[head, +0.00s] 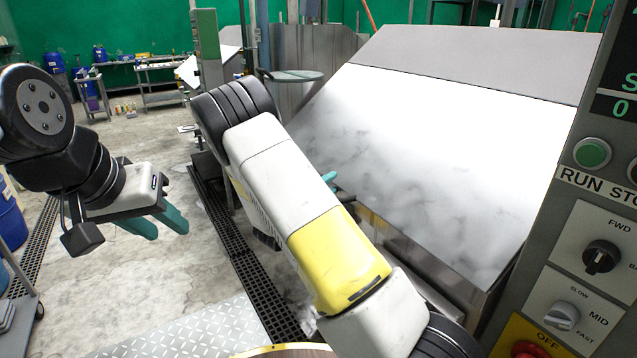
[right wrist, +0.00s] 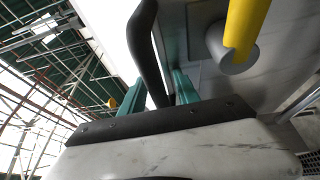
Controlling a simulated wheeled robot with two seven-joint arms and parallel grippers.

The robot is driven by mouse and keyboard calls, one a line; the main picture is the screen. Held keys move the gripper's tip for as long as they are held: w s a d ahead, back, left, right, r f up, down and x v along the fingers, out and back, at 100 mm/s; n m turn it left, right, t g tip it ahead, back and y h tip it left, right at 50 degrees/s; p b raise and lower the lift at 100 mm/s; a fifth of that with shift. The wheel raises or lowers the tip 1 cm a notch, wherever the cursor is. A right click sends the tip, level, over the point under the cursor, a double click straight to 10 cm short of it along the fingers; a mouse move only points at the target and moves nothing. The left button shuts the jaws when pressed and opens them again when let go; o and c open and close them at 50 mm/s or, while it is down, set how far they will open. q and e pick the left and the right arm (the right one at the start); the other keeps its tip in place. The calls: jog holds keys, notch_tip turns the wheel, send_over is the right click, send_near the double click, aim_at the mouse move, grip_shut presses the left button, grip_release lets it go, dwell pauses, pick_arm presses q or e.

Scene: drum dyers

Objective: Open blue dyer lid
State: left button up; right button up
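The dyer lid (head: 440,150) is a large sloped metal panel, pale and smudged, at the right of the head view. A dark curved handle (right wrist: 147,45) shows in the right wrist view beside a bright white surface. My right gripper (right wrist: 158,88) has its teal fingers on either side of this handle, with a narrow gap visible on the left. In the head view, my right arm hides most of that gripper and the handle; a teal finger (head: 331,177) shows by the lid's left edge. My left gripper (head: 160,226) is open and empty over the floor at left.
A control panel (head: 575,260) with a green button and knobs stands close at the right. A yellow bar (right wrist: 241,25) in a grey fitting lies right of the handle in the wrist view. Floor grating (head: 225,235) runs below. Blue drums (head: 10,222) stand at far left.

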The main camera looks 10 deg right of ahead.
jog(key=shift+w+d, duration=0.1)
jog(key=shift+d, duration=0.1)
grip_shut()
jog(key=shift+r, duration=0.25)
dwell(1.1)
